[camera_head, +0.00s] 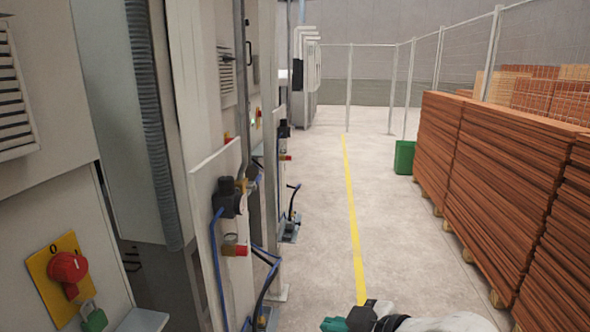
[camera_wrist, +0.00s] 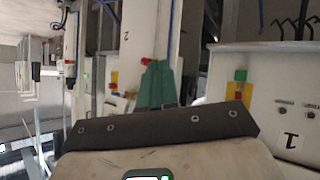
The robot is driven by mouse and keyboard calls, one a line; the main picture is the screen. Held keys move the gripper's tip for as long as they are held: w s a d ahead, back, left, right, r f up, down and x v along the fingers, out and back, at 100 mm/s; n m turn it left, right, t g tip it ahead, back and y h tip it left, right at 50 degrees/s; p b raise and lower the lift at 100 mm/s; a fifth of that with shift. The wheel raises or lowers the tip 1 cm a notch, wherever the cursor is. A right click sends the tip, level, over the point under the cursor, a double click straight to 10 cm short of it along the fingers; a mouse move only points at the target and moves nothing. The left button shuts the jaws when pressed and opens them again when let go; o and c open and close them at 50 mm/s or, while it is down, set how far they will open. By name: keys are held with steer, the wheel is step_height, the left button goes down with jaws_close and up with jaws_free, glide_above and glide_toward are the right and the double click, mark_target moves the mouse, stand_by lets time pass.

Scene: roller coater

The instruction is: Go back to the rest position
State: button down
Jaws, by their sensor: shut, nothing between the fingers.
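My gripper (camera_head: 335,324) shows at the bottom edge of the head view as a small teal piece beside a dark part of my arm, low over the floor. In the wrist view its two teal fingers (camera_wrist: 157,68) point up and lie together, with nothing held between them. They show in front of a pale machine panel and touch nothing that I can see. Most of my arm is outside the head view.
Machine cabinets with a red rotary switch (camera_head: 68,268), a green padlock (camera_head: 93,317) and blue hoses line the left. Stacked brown boards (camera_head: 505,190) and a green bin (camera_head: 404,157) stand right. The aisle with the yellow line (camera_head: 353,220) is clear between them.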

steer(key=s+d+f+m+g+h, duration=0.1)
steer(key=s+d+f+m, duration=0.15)
steer(key=f, duration=0.25)
steer(key=s+d+f+m+h, duration=0.1)
steer(key=s+d+f+h, duration=0.15)
steer(key=s+f, duration=0.2)
steer(key=s+d+f+m+g+h, duration=0.1)
steer(key=s+d+f+m+g, duration=0.1)
steer(key=s+d+f, duration=0.3)
steer(key=s+d+f+m+g+h, duration=0.2)
steer(key=s+d+f+m, duration=0.2)
steer(key=s, duration=0.7)
steer(key=s+d+f+m+g+h, duration=0.1)
steer(key=s+d+f+m+g, duration=0.1)
steer(key=s+d+f, duration=0.4)
steer(key=s+m, duration=0.1)
steer(key=s, duration=0.2)
steer(key=shift+d+h, duration=0.2)
steer(key=shift+h, duration=0.15)
steer(key=shift+f, duration=0.1)
